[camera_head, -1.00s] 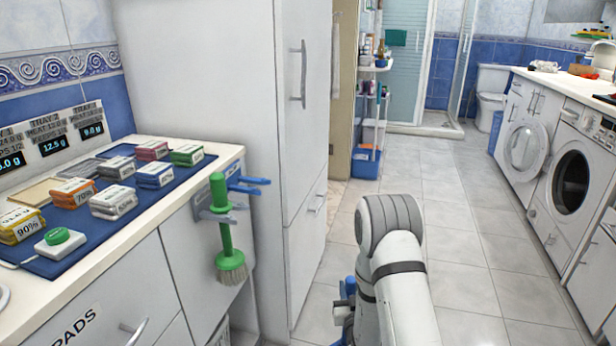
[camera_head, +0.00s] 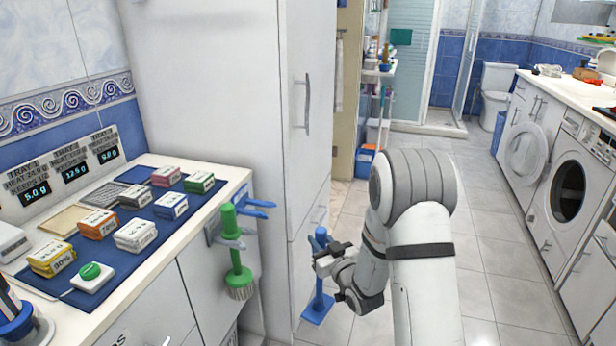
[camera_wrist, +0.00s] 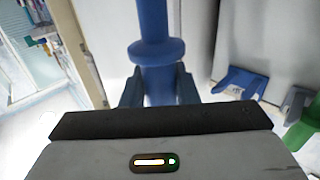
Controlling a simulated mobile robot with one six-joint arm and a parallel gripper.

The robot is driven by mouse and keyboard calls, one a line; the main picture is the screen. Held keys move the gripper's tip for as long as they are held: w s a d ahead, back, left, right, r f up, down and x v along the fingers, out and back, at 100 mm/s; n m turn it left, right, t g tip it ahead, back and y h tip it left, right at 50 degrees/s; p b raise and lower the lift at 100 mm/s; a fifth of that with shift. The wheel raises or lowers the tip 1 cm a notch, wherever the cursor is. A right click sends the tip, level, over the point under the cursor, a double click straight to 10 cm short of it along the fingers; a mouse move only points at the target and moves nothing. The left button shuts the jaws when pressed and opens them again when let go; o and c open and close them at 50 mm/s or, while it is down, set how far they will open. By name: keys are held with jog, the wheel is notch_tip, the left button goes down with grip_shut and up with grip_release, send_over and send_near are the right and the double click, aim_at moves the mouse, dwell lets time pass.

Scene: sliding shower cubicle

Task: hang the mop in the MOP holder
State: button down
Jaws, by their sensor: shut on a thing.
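The blue mop (camera_head: 319,290) is upright, with a round-topped handle and a flat foot at the bottom. My gripper (camera_head: 325,262) is shut on its handle, in front of the tall white cabinet. In the wrist view the blue handle (camera_wrist: 153,30) stands between my fingers, with a wide collar just above them. An empty blue two-prong holder (camera_head: 252,206) sticks out from the counter's end, left of the mop and apart from it. The blue holder also shows at the right in the wrist view (camera_wrist: 242,82).
A green brush (camera_head: 236,260) hangs in a grey holder (camera_head: 231,232) next to the blue one. The tall white cabinet (camera_head: 235,90) stands close behind. The counter (camera_head: 190,228) carries several small boxes. Floor is clear to the right.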

jog(key=s+a+r+n+g+y+p, duration=0.1)
jog(key=a+r+y+p, duration=0.15)
jog(key=r, duration=0.45)
jog(key=a+r+n+g+y+p, duration=0.1)
jog(key=a+r+n+p, duration=0.15)
jog(key=r, duration=0.55)
jog(key=shift+m+y, duration=0.25)
jog(key=shift+w+a+f, duration=0.1)
jog(key=shift+w+a, duration=0.65)
jog(key=shift+a, duration=1.25)
jog(key=shift+w+a+f, duration=0.15)
jog(key=shift+w+a, duration=0.6)
jog(key=shift+a, duration=1.25)
jog(key=shift+w+a+f, duration=0.1)
jog(key=shift+w+a, duration=0.65)
jog(key=shift+a, duration=1.25)
jog(key=shift+f+b, duration=0.6)
jog(key=shift+b, duration=0.35)
jog(key=c, duration=1.1)
grip_release()
jog(key=shift+o, duration=0.3)
jog(key=shift+a, duration=0.1)
